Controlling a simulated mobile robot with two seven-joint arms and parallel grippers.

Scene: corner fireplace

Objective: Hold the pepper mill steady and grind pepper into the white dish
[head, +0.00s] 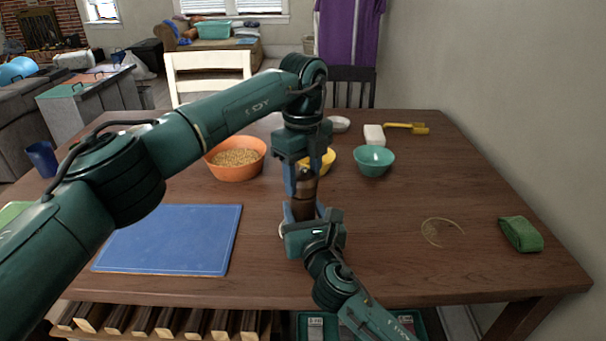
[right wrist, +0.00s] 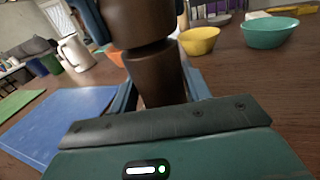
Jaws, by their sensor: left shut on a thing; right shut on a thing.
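The brown pepper mill (head: 303,209) stands upright near the middle of the table, mostly covered by my arms. My left gripper (head: 304,183) reaches down from above and is shut on its upper part. My right gripper (head: 305,207) is shut on its lower body from the near side. The mill (right wrist: 150,72) also shows between my right fingers in the right wrist view, with a narrow waist between its two parts. A thin white rim (head: 282,229), perhaps the white dish, peeks out left of my right gripper; the rest is hidden. Another small whitish bowl (head: 340,124) stands at the back.
A blue board (head: 170,240) lies left. An orange bowl of grain (head: 236,159), a yellow bowl (head: 329,160) and a teal bowl (head: 374,161) stand behind the mill. A green cloth (head: 521,234) lies right, past a faint ring (head: 442,232). The right front tabletop is mostly clear.

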